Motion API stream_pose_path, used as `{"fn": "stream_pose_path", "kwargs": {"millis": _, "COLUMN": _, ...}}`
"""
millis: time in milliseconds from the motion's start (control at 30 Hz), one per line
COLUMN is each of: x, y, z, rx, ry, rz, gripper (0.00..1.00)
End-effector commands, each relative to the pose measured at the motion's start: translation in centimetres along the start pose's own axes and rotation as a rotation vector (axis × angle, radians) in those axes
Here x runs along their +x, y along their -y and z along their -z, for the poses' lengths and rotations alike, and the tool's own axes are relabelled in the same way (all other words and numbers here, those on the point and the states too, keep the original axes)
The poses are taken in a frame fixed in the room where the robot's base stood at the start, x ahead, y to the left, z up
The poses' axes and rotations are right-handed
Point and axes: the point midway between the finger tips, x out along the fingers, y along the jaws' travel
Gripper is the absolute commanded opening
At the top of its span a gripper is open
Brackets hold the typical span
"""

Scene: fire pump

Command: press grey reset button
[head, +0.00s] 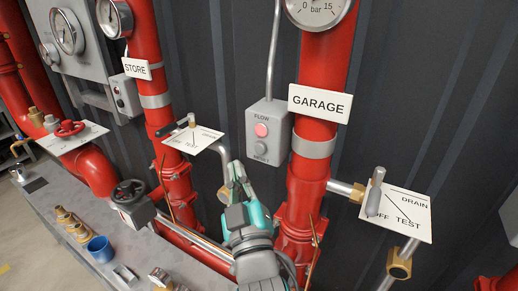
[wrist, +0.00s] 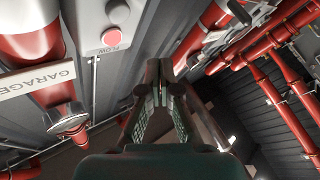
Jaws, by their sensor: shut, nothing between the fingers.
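The grey reset button (head: 261,147) sits low on a grey box (head: 279,133) labelled FLOW and RESET, beside the GARAGE pipe. A pinkish-red lamp (head: 261,130) is above it. In the wrist view the box is upside down at the top, with the button (wrist: 117,11) near the top edge and the red lamp (wrist: 111,37) below it. My gripper (head: 236,171) is shut and empty, below and left of the box in the head view. It also shows in the wrist view (wrist: 159,68), apart from the button.
The red GARAGE pipe (head: 312,165) stands just right of the box. A TEST plate with a lever (head: 192,138) is to the left, and a DRAIN plate (head: 408,213) to the right. A similar small box (head: 123,96) is by the STORE pipe. A grey bench (head: 75,235) holds fittings and a blue cup (head: 100,249).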

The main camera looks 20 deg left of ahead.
Motion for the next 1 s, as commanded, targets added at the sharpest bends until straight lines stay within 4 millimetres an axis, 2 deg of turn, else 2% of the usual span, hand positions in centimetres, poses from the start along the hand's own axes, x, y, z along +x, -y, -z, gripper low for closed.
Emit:
{"fn": "stream_pose_path", "kwargs": {"millis": 400, "x": 3.1, "y": -2.3, "z": -2.3, "rx": 0.0, "ry": 0.0, "rz": 0.0, "gripper": 0.0}}
{"fn": "stream_pose_path", "kwargs": {"millis": 1000, "x": 3.6, "y": -2.6, "z": -2.6, "rx": 0.001, "ry": 0.0, "rz": 0.0, "gripper": 0.0}}
